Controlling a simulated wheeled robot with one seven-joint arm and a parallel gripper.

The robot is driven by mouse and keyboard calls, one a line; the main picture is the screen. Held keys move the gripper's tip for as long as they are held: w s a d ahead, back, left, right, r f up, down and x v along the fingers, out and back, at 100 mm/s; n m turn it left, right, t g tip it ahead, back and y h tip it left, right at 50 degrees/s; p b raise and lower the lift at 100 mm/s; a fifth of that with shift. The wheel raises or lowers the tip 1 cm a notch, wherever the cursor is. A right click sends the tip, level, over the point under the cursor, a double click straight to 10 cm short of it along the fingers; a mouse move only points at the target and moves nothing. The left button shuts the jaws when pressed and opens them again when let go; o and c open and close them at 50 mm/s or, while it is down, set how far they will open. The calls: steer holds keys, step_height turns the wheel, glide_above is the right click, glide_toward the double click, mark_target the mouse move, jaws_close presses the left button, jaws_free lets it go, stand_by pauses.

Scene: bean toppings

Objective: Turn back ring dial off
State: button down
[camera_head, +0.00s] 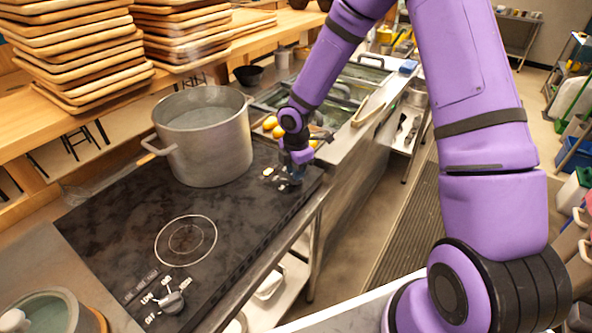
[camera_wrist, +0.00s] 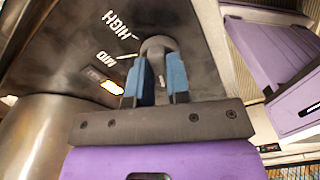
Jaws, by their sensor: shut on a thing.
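The back ring dial (camera_wrist: 156,46) is a grey knob on the black cooktop (camera_head: 120,225). My gripper (camera_wrist: 157,78) has its two blue fingers on either side of it and is shut on it. In the head view my gripper (camera_head: 296,172) is low at the cooktop's right end and hides most of the dial. The labels HIGH (camera_wrist: 122,24) and MID (camera_wrist: 105,56) show beside the dial. I cannot read the dial's pointer.
A large metal pot (camera_head: 205,135) stands on the back of the cooktop, close left of my gripper. The front dial (camera_head: 172,302) and a bare ring (camera_head: 186,240) are nearer. Stacked wooden trays (camera_head: 80,50) stand on the shelf behind. Yellow items (camera_head: 271,124) lie behind my gripper.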

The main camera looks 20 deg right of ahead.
steer(key=c, duration=1.1)
jaws_free()
step_height(320, 180, up, 11)
steer(key=shift+f, duration=0.1)
